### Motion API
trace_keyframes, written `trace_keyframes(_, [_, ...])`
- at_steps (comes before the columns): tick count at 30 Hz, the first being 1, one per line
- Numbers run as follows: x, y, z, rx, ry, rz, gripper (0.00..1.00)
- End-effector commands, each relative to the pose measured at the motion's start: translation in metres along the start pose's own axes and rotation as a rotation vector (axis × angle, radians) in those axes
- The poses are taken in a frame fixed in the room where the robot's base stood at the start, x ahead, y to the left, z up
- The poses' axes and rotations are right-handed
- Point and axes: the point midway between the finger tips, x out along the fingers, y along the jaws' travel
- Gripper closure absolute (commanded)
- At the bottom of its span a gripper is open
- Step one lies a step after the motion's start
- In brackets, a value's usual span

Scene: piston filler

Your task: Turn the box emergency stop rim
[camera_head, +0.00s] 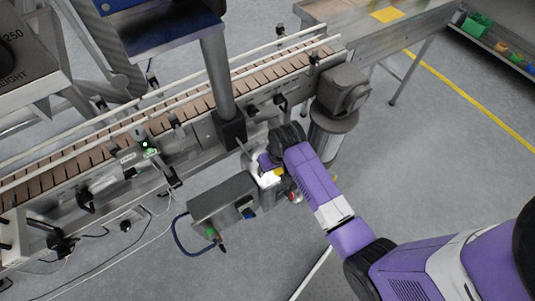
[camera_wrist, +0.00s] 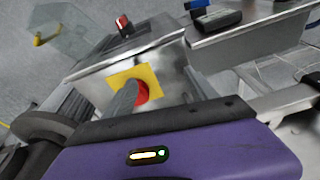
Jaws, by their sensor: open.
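The box emergency stop is a red button (camera_wrist: 142,93) on a yellow plate (camera_wrist: 148,74), on the face of a metal box (camera_wrist: 172,60) in the wrist view. A grey finger of my gripper (camera_wrist: 126,97) lies across the plate and hides the left part of the red rim. I cannot tell whether the finger touches it. The other finger is not clearly seen. In the head view my gripper (camera_head: 268,172) is at the small box below the conveyor, and my wrist hides most of that box. The jaws are open.
A red-topped black switch (camera_wrist: 123,24) stands on the box's far side. A grey control box (camera_head: 222,203) with a cable is to the left in the head view. The conveyor (camera_head: 180,108) runs behind, with a motor (camera_head: 342,88) at right. Floor in front is mostly clear.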

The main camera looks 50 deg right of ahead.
Motion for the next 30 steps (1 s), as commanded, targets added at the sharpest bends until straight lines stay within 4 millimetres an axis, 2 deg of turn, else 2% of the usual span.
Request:
trace_keyframes(1, [-0.008,0.01,-0.016,0.015,-0.029,0.01,0.34])
trace_keyframes(6, [-0.028,0.037,-0.044,0.05,-0.141,0.036,0.34])
trace_keyframes(10, [-0.04,0.05,-0.054,0.068,-0.196,0.047,0.34])
trace_keyframes(13, [-0.042,0.053,-0.055,0.073,-0.213,0.05,0.34])
trace_keyframes(17, [-0.031,0.054,-0.052,0.074,-0.217,0.051,0.34])
trace_keyframes(24, [0.006,0.055,-0.044,0.073,-0.217,0.05,0.34])
trace_keyframes(30, [0.027,0.056,-0.04,0.073,-0.214,0.051,0.34])
